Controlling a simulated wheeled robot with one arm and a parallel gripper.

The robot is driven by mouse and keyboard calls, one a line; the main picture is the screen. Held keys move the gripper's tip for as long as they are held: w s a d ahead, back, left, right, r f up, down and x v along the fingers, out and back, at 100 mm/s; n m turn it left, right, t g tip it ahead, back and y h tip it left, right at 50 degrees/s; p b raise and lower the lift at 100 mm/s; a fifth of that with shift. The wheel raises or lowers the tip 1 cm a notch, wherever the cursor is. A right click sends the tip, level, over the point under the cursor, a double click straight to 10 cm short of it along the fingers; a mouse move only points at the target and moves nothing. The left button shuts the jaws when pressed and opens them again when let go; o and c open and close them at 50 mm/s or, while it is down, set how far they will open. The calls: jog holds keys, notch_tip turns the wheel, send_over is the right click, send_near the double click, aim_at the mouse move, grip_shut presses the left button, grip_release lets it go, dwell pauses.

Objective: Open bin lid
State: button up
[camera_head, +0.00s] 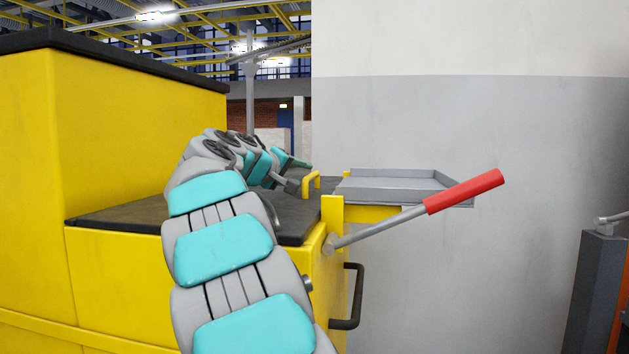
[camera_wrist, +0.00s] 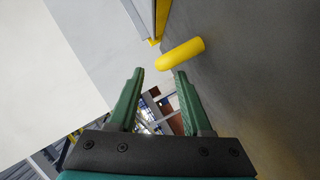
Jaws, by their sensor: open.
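The bin is a yellow cabinet (camera_head: 275,270) with a flat dark lid (camera_head: 115,216), which lies closed on top. A yellow lid handle (camera_head: 312,181) stands near the lid's right edge. My arm reaches across the lid, and my gripper (camera_head: 295,187) is at the handle's left side in the head view. In the wrist view my gripper (camera_wrist: 159,73) has its green fingers spread and empty. The rounded yellow handle (camera_wrist: 180,53) is just beyond the fingertips, nearer the right finger, and not clearly between them. The dark lid surface (camera_wrist: 245,65) fills the right side.
A lever with a red grip (camera_head: 463,191) sticks out to the right of the cabinet. A grey tray (camera_head: 390,190) is behind it. A dark side handle (camera_head: 356,295) is below. A taller yellow block (camera_head: 140,130) rises at left, and a grey wall (camera_head: 480,130) stands behind.

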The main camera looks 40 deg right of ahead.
aim_at(313, 177)
jog(key=x, duration=0.6)
jog(key=shift+w+d+f, duration=0.1)
jog(key=shift+d+f, duration=0.05)
jog(key=shift+d, duration=0.15)
grip_shut()
jog(key=shift+a, duration=0.1)
dwell(1.0)
